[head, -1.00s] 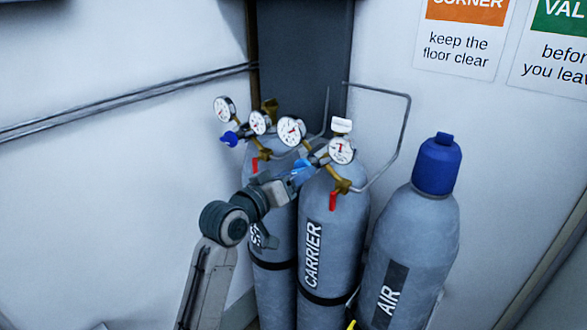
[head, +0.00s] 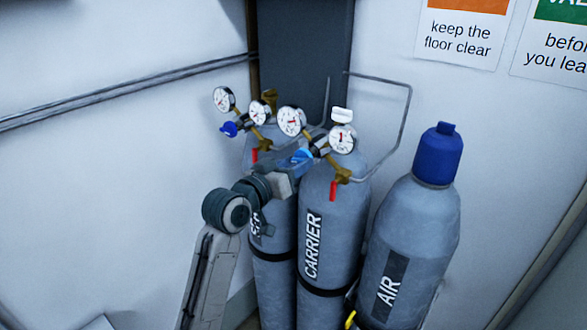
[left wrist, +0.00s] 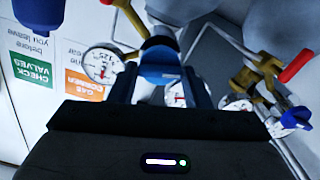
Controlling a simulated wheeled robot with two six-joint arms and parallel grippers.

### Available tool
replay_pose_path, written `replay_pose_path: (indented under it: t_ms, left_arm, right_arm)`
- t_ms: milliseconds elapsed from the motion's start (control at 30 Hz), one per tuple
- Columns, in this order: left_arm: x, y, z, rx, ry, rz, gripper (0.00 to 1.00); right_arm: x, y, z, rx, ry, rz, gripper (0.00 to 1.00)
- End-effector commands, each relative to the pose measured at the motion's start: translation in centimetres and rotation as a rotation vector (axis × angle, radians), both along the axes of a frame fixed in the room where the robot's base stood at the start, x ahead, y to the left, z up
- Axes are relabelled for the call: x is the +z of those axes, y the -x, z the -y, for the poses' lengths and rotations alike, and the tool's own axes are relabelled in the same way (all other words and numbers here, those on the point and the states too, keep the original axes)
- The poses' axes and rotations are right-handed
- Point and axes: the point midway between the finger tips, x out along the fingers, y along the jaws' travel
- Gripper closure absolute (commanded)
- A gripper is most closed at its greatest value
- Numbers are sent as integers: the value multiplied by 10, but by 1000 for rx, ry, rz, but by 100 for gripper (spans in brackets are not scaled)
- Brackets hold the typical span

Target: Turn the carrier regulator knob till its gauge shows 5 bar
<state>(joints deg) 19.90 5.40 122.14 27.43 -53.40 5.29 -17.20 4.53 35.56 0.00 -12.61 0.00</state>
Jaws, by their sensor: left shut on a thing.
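The carrier cylinder (head: 330,230) is grey and lettered CARRIER, with a brass regulator and two round white gauges, the left gauge (head: 291,121) and the right gauge (head: 342,138). Their needles are too small to read for certain. The blue carrier regulator knob (head: 302,155) sits low between these gauges. My left gripper (head: 306,154) reaches it from the lower left and is shut on it. In the left wrist view the knob (left wrist: 160,72) shows between the fingers, with one gauge (left wrist: 102,64) beside them and another (left wrist: 178,94) partly hidden behind. My right gripper is not in view.
Another cylinder (head: 272,275) stands close on the left, with its own gauges (head: 224,99) and blue knob (head: 229,129). The AIR cylinder (head: 410,250) with a blue cap stands right. Red levers (head: 333,190) and bent pipes (head: 408,120) are near the regulators.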

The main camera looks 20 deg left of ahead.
Motion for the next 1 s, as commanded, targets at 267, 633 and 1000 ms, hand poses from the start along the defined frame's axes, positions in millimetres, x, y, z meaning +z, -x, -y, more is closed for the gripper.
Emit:
replay_pose_path:
  t_ms: [267,633,1000]
  left_arm:
    - [-1,0,0,0,-137,49,79]
    - [0,0,0,0,-135,48,35]
    - [-2,5,-2,1,-135,49,35]
  right_arm:
    - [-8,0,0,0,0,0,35]
    - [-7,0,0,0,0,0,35]
    - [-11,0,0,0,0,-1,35]
